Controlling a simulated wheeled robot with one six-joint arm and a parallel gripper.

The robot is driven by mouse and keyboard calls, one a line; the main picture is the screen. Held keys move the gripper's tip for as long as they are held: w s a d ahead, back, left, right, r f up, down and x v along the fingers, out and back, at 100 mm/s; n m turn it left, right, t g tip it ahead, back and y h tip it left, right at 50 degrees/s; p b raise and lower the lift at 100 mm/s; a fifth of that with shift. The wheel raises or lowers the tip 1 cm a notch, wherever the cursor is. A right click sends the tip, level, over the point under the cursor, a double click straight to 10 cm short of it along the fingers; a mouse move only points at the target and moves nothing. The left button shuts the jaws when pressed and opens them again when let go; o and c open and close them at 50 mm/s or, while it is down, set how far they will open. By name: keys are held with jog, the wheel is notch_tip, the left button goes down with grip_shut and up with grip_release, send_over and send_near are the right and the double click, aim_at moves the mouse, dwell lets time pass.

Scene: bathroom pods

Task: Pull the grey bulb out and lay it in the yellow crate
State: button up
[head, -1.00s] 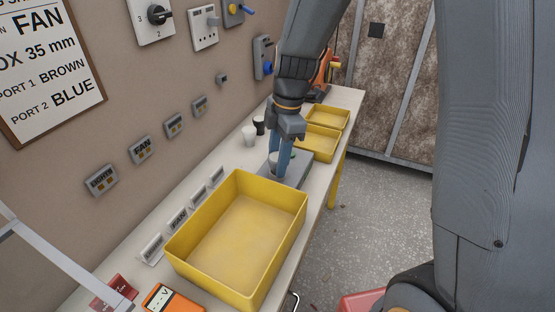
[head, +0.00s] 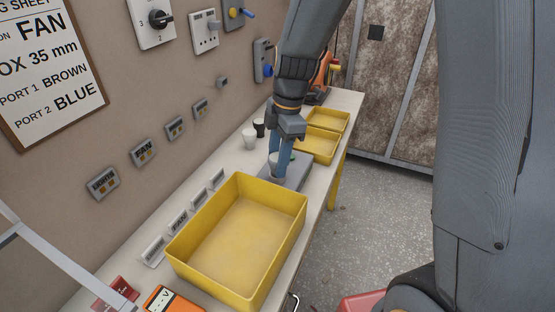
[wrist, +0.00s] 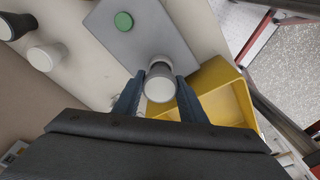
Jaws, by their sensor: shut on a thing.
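My gripper (wrist: 160,79) is shut on the grey bulb (wrist: 160,87), which shows a pale round end and a darker grey collar between the fingers. In the head view my gripper (head: 281,165) points down over the near part of a grey plate (head: 298,174), and the bulb is mostly hidden by the fingers. I cannot tell whether the bulb is clear of the plate. The large yellow crate (head: 178,238) stands just nearer than the plate, with a bare floor. Its corner (wrist: 222,98) shows at the right in the wrist view.
A white bulb (head: 249,142) and a black bulb (head: 259,128) stand on the bench by the wall. Two smaller yellow crates (head: 318,152) (head: 329,119) lie beyond. Label cards line the wall side.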

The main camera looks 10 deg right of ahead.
aim_at(275, 157)
jog(key=shift+r+p, duration=1.2)
jog(key=shift+r, duration=0.45)
